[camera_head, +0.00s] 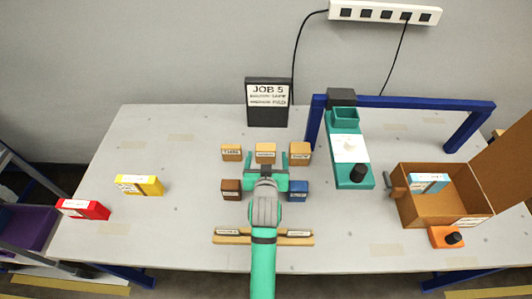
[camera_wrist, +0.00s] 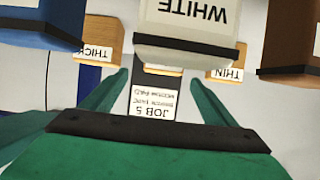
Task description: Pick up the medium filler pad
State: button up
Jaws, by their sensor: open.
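The medium filler pad (camera_head: 265,149) is a small tan block with a white label, in the middle of a back row of three on the table. In the wrist view only a sliver of the pad (camera_wrist: 163,70) shows behind a white block (camera_wrist: 188,22) labelled WHITE. My gripper (camera_head: 266,160) is open with nothing held, its fingers (camera_wrist: 162,80) spread to either side of the pad's line, just on its near side. The gripper and arm hide the white block in the head view.
The thin pad (camera_head: 231,152) and thick pad (camera_head: 300,151) flank the medium one. A brown block (camera_head: 231,189) and blue block (camera_head: 298,190) stand nearer.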

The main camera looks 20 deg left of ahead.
aim_at(266, 149)
jog(key=shift+a+x, duration=0.15)
jog(key=shift+x, duration=1.2)
jog(key=shift+a+x, duration=0.1)
jog(key=shift+x, duration=1.2)
jog(key=c, duration=1.1)
